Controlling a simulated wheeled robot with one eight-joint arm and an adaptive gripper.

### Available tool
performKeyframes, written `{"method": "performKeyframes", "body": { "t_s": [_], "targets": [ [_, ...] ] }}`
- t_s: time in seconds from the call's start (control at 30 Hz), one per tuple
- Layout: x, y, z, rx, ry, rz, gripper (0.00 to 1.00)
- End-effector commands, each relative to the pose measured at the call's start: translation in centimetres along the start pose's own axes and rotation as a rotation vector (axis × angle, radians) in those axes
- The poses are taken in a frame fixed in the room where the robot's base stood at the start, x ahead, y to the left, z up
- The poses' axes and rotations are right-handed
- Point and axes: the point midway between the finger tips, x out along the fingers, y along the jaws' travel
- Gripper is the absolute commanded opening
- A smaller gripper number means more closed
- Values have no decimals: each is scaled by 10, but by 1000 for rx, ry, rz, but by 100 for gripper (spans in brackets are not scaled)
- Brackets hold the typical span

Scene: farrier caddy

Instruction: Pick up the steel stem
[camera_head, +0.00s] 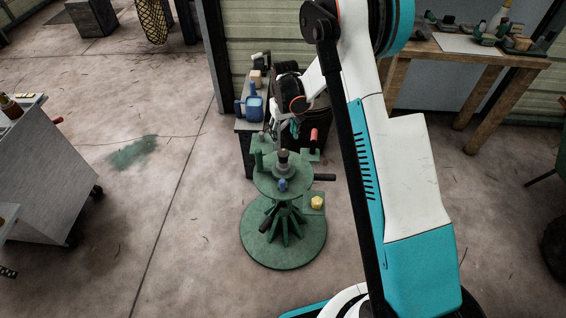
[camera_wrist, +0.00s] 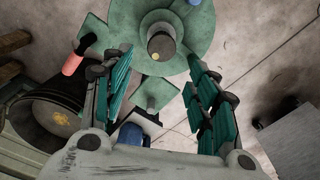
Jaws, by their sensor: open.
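A green round farrier stand (camera_head: 284,235) has a round caddy plate (camera_head: 262,183) on top. A short, upright dark grey cylinder (camera_head: 283,162), which looks like the steel stem, stands at the plate's middle. In the wrist view its top shows as a dark disc with a yellowish spot (camera_wrist: 162,46), beyond my fingertips. My gripper (camera_wrist: 158,78) is open, with teal-padded fingers spread wide and nothing held between them. In the head view my gripper (camera_head: 283,133) is just behind and above the plate, partly hidden by my arm.
Side holders surround the plate, with a red-handled piece (camera_head: 314,135), a yellow piece (camera_head: 317,202) and a small blue piece (camera_head: 282,185). A blue jug (camera_head: 254,105) stands on the bench behind.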

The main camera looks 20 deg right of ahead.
Motion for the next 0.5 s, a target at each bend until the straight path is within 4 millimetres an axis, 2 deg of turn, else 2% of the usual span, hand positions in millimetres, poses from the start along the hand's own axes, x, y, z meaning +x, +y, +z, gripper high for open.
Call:
{"method": "performKeyframes", "body": {
  "t_s": [0.03,0.27,0.5],
  "targets": [
    [8,0,-1,-1,-7,-1,54],
    [33,0,-2,-4,-18,-3,54],
    [78,0,-1,-4,-18,-2,54]
  ]
}}
